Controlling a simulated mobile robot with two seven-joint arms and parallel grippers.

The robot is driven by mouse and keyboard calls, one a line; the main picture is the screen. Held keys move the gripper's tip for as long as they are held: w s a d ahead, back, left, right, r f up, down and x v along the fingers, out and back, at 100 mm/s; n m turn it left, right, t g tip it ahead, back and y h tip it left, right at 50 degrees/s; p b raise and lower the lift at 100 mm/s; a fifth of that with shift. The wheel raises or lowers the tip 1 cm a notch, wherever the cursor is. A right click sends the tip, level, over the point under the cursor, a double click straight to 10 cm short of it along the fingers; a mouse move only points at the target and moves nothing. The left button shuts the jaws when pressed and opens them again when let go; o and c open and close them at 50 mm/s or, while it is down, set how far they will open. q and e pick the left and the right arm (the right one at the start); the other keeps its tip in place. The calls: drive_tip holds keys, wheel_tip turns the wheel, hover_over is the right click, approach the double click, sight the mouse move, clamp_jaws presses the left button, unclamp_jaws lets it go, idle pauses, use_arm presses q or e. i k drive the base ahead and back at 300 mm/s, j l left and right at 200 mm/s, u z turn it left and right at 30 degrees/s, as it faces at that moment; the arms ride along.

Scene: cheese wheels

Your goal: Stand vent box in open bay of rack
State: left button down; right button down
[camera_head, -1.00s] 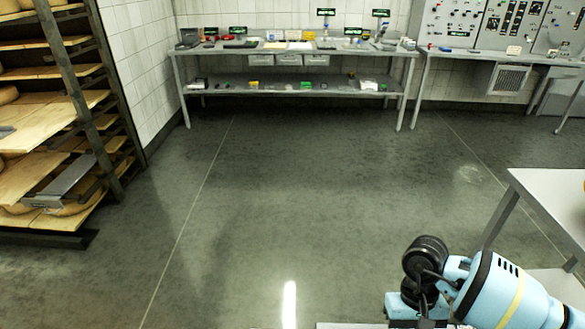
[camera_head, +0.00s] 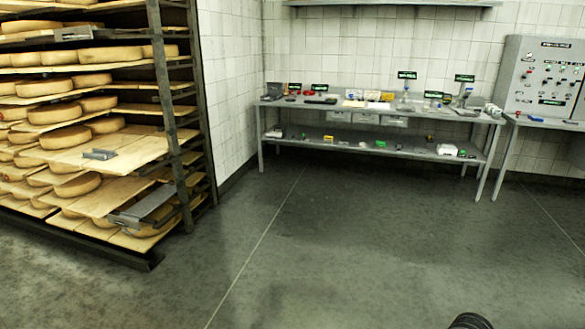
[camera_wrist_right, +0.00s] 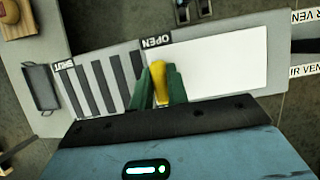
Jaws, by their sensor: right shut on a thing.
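In the right wrist view my right gripper (camera_wrist_right: 158,74) has its green fingers shut on a yellow knob (camera_wrist_right: 158,88). The knob stands at the vent box (camera_wrist_right: 225,66), a pale panel with dark slots at left and a plain white part at right. Its labels read SHUT and OPEN. Whether the box is lifted or resting I cannot tell. The rack (camera_head: 168,110) of cheese shelves stands at the left in the head view. Which bay is the open one is not clear. My left gripper is not in view.
A grey bracket (camera_head: 145,205) juts from the lower rack, and a small metal piece (camera_head: 99,154) lies on a board. A workbench (camera_head: 385,109) stands at the back wall. The floor between is clear. A small grey tray (camera_wrist_right: 42,86) lies beside the box in the wrist view.

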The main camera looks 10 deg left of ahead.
sight(116, 150)
drive_tip(key=i+j+u, duration=0.2)
drive_tip(key=j, duration=0.15)
drive_tip(key=j+u, duration=0.2)
drive_tip(key=j, duration=0.15)
drive_tip(key=i+j+u, duration=0.4)
drive_tip(key=j+u, duration=0.25)
drive_tip(key=i+j+u, duration=0.15)
drive_tip(key=u, duration=0.2)
drive_tip(key=i+j+u, duration=0.25)
drive_tip(key=u, duration=0.15)
drive_tip(key=i+j+u, duration=0.25)
drive_tip(key=i+u, duration=0.4)
drive_tip(key=i, duration=1.65)
drive_tip(key=i+j+z, duration=0.15)
drive_tip(key=i, duration=0.7)
